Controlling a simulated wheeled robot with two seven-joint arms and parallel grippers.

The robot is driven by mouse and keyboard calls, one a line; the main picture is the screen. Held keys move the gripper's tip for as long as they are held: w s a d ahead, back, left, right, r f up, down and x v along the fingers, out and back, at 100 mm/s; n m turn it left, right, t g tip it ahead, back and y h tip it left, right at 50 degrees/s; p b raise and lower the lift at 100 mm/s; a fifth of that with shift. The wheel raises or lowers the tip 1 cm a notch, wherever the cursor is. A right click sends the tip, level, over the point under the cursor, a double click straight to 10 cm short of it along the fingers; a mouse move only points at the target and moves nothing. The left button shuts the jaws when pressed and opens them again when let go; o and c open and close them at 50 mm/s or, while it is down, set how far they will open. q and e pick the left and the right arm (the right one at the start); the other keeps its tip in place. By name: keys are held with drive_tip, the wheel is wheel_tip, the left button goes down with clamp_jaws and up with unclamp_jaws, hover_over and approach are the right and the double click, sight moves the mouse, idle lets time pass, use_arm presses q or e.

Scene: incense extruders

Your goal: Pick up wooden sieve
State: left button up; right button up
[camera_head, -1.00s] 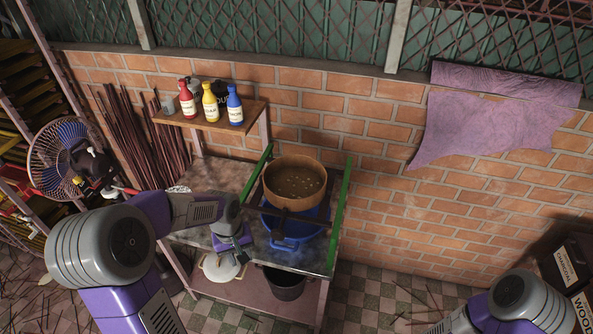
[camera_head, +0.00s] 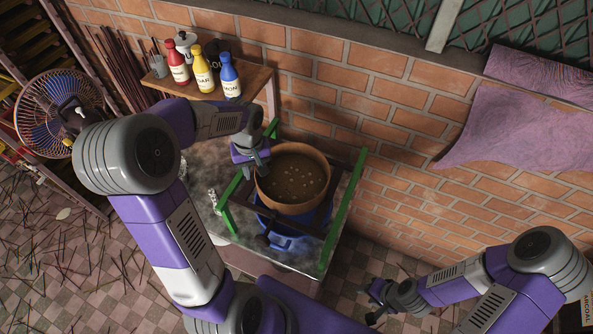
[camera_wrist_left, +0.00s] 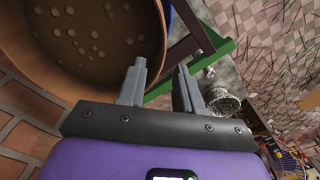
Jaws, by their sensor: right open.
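The wooden sieve (camera_head: 278,203) is a round brown pan with small pale spots on its floor. It sits level on a dark and green frame above a blue basin (camera_head: 290,240). My left gripper (camera_head: 262,165) is at the left rim of the sieve. In the left wrist view the sieve (camera_wrist_left: 92,72) fills the upper left, and the open left fingers (camera_wrist_left: 160,68) point toward its rim. I cannot tell whether they touch it. My right gripper (camera_head: 371,302) is open and empty, low at the right, away from the table.
A green-edged frame (camera_head: 345,210) stands around the sieve on the grey table. A shelf (camera_head: 205,90) with red, yellow and blue bottles is behind my left arm. A brick wall (camera_head: 400,130) closes the back.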

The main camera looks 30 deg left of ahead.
use_arm(q)
drive_tip(key=f, duration=0.6)
drive_tip(key=shift+s+d, duration=0.1)
drive_tip(key=shift+d, duration=0.1)
clamp_jaws()
